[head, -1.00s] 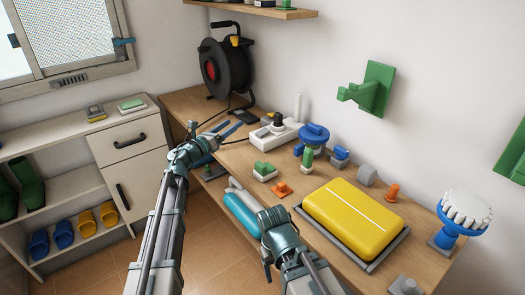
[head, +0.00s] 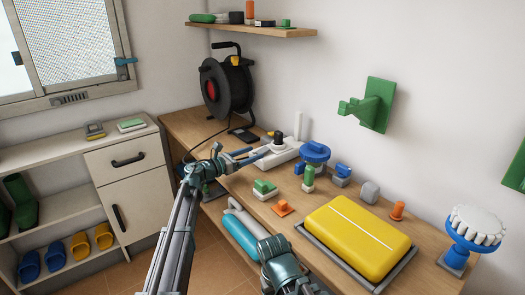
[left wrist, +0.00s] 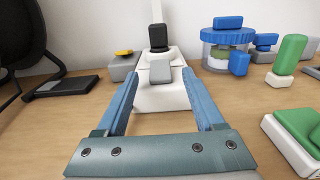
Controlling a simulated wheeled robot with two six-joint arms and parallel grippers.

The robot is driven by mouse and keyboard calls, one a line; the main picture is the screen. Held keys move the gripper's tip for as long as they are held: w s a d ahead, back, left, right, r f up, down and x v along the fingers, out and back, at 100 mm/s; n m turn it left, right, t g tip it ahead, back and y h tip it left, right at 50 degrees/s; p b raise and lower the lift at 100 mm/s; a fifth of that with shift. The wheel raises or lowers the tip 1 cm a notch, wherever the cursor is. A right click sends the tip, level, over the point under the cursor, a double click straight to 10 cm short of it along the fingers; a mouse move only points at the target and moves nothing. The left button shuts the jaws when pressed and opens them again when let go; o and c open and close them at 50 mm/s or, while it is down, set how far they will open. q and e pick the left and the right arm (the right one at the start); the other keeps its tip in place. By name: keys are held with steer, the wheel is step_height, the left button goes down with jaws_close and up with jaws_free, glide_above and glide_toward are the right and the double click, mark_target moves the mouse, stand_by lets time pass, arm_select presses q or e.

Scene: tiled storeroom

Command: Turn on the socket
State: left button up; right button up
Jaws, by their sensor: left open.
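The white socket block (head: 283,155) sits on the wooden bench against the wall, with a dark plug-like piece standing on it. In the left wrist view the white block (left wrist: 160,98) is straight ahead, with a grey rocker-like piece (left wrist: 160,72) on its near part and a black piece (left wrist: 158,38) behind. My left gripper (head: 258,153) is open and empty, its blue fingers pointing at the block's near end. In the left wrist view the fingertips (left wrist: 160,75) stand either side of the grey piece; contact is unclear. My right arm's end shows low in the head view; its fingers cannot be made out.
A black cable reel (head: 228,85) stands left of the socket. Right of it are a blue round-topped item (head: 314,152), a green-and-white piece (head: 264,188), an orange piece (head: 283,208) and a yellow case (head: 357,235). Green brackets (head: 372,106) jut from the wall.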

mark_target(265, 149)
arm_select(q)
steer(key=shift+x, duration=2.7)
